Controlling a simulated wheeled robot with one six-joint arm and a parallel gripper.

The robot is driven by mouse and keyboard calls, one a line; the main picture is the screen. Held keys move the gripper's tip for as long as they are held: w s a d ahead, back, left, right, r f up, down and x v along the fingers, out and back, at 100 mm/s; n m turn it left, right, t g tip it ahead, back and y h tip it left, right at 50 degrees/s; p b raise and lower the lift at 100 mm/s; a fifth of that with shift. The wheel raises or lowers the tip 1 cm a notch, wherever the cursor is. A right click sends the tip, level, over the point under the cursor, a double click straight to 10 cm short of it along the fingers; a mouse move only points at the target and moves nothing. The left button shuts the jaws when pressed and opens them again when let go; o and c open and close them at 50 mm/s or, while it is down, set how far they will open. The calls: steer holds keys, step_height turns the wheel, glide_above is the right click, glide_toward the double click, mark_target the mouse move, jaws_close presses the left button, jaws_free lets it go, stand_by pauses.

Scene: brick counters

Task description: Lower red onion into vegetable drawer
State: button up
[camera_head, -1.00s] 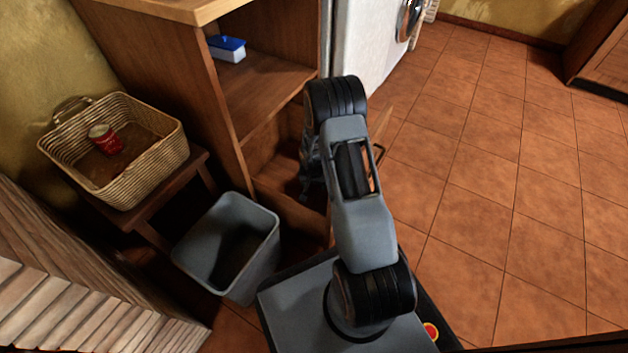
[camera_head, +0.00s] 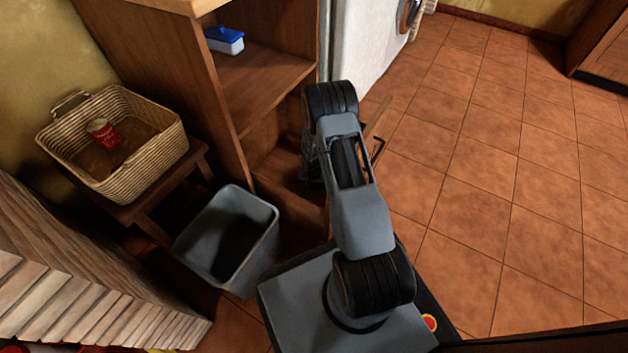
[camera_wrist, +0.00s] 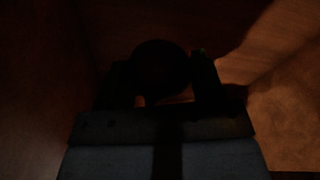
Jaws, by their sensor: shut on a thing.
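The red onion (camera_wrist: 160,62) shows in the wrist view as a dark round shape in deep shadow, its colour too dim to make out. My gripper (camera_wrist: 164,85) is shut on it, with one finger on each side. In the head view my arm reaches down into the open wooden drawer (camera_head: 292,208) low in the cabinet, and hides much of it. The onion does not show in the head view. Brown walls surround the gripper in the wrist view. I cannot tell whether the onion touches the drawer bottom.
A grey bin (camera_head: 267,247) stands left of my base. A wicker basket (camera_head: 150,165) with a red can (camera_head: 103,134) sits on a small wooden stool. A blue-lidded box (camera_head: 225,40) is on the cabinet shelf (camera_head: 262,85). A white appliance (camera_head: 362,45) stands behind. The tiled floor at right is clear.

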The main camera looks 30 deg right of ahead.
mark_target(312, 186)
steer(key=shift+s+a+f, duration=0.1)
steer(key=shift+s+f, duration=0.05)
steer(key=shift+f, duration=0.6)
steer(key=shift+s+a+f, duration=0.1)
steer(key=shift+s+f, duration=0.05)
steer(key=shift+f, duration=0.6)
steer(key=shift+s+a+f, duration=0.1)
steer(key=shift+s+f, duration=0.05)
steer(key=shift+f, duration=0.6)
steer(key=o, duration=1)
steer(key=shift+r, duration=0.1)
steer(key=r+p, duration=0.2)
steer(key=r, duration=0.2)
steer(key=r+p, duration=0.2)
steer(key=r, duration=0.2)
steer(key=r+p, duration=0.2)
steer(key=r, duration=0.2)
steer(key=shift+s+a+r, duration=0.3)
steer(key=shift+r, duration=0.1)
steer(key=shift+d+r, duration=0.15)
steer(key=shift+r, duration=0.5)
steer(key=shift+r, duration=0.1)
